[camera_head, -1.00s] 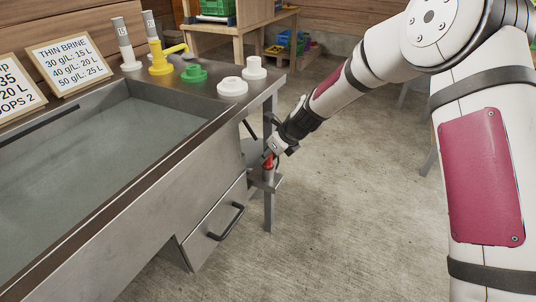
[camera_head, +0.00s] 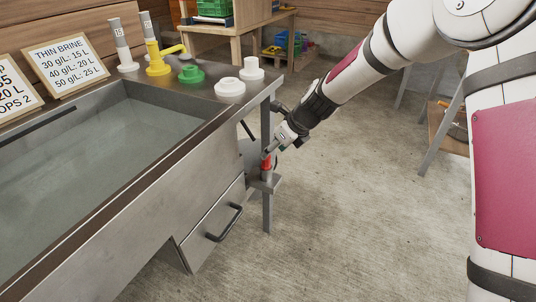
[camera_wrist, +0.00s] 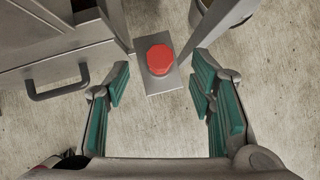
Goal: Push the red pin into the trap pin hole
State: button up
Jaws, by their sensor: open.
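The red pin (camera_wrist: 160,60) stands on a small metal bracket (camera_wrist: 161,87) beside the tank's leg, seen from above in the wrist view. In the head view the red pin (camera_head: 266,162) is upright on the same bracket (camera_head: 266,185). My gripper (camera_wrist: 162,87) is open, with its green-padded fingers spread to either side of the bracket and nothing between the pads touching the pin. In the head view my gripper (camera_head: 272,150) is at the pin's top, partly overlapping it. The trap pin hole cannot be made out.
The brine tank (camera_head: 150,180) with a drawer and black handle (camera_head: 226,222) is left of the pin. A metal leg (camera_wrist: 207,35) stands close to the bracket. White (camera_head: 230,88) and green (camera_head: 191,74) fittings sit on the tank's end.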

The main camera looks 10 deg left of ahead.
jog(key=v, duration=0.6)
jog(key=s+d+r+n+g+h, duration=0.1)
jog(key=s+d+r+n, duration=0.35)
jog(key=s, duration=0.25)
jog(key=s+d+r+n+h, duration=0.1)
jog(key=s+d+r+n, duration=0.35)
jog(key=s, duration=0.35)
jog(key=s+d+r+n+g+h, duration=0.1)
jog(key=s+d+r+n, duration=0.2)
jog(key=s+n, duration=0.3)
jog(key=s+d+n+g+h, duration=0.1)
jog(key=s+d+n, duration=0.4)
jog(key=s, duration=0.7)
jog(key=s+d+n+g+h, duration=0.1)
jog(key=s+d+n, duration=0.35)
jog(key=s, duration=0.85)
notch_tip(320, 180, up, 34)
jog(key=d+t+p, duration=0.1)
jog(key=t+p, duration=0.3)
jog(key=p, duration=2.8)
jog(key=shift+w, duration=0.4)
jog(key=shift+f, duration=0.1)
